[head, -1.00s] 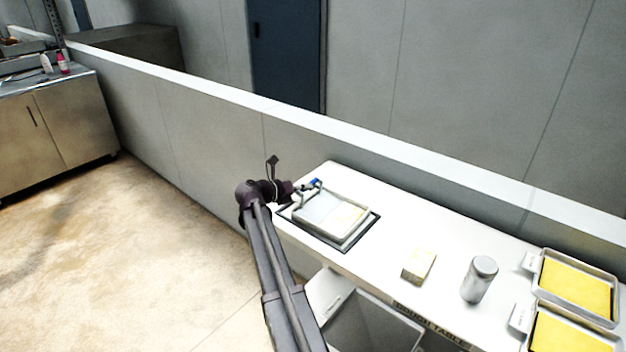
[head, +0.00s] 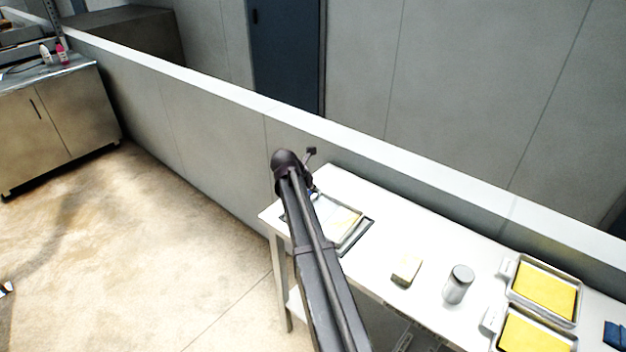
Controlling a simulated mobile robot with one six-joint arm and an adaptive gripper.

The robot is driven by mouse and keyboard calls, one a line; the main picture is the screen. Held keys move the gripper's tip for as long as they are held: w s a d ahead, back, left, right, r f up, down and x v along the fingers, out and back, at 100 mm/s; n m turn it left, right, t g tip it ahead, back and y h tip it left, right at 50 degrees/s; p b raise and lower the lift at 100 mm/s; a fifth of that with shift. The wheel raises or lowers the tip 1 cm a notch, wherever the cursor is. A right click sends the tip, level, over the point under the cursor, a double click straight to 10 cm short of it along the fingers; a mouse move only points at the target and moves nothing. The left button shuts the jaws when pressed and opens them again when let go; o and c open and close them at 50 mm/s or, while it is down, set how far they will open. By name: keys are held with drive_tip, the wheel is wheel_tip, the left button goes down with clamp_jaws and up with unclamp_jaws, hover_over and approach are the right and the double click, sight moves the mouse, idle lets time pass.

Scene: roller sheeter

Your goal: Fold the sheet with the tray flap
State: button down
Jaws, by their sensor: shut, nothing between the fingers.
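The tray (head: 352,236) sits in a dark-outlined square on the white table, right of my arm. A pale grey flat panel, seemingly the flap (head: 328,209), covers its visible left part. A pale yellowish patch of the sheet (head: 346,221) shows at the right. My arm hides the tray's left side. My gripper (head: 314,191) is mostly hidden behind my arm at the tray's far left corner, with only a small dark and blue bit showing. It is shut and empty. I cannot tell whether it touches the flap.
A pale block (head: 407,268) and a metal canister (head: 458,284) stand right of the tray. Two trays with yellow sheets (head: 545,288) lie farther right, with small label cards beside them. A low wall (head: 400,165) runs behind the table (head: 385,222). The floor at left is open.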

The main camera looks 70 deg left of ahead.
drive_tip(key=w+d+r+m+g+p, duration=0.1)
drive_tip(key=w+r+m+g+p, duration=0.1)
drive_tip(key=r+g+p, duration=0.6)
wheel_tip(320, 180, up, 2)
drive_tip(key=w+p, duration=0.1)
drive_tip(key=p, duration=0.2)
drive_tip(key=shift+r+m, duration=0.25)
drive_tip(key=shift+m, duration=0.05)
drive_tip(key=shift+f, duration=0.15)
drive_tip(key=b+x, duration=0.8)
drive_tip(key=x, duration=0.1)
drive_tip(key=b+x, duration=0.4)
drive_tip(key=b, duration=0.1)
drive_tip(key=shift+a+f, duration=0.3)
drive_tip(key=shift+a, duration=0.1)
idle(0.4)
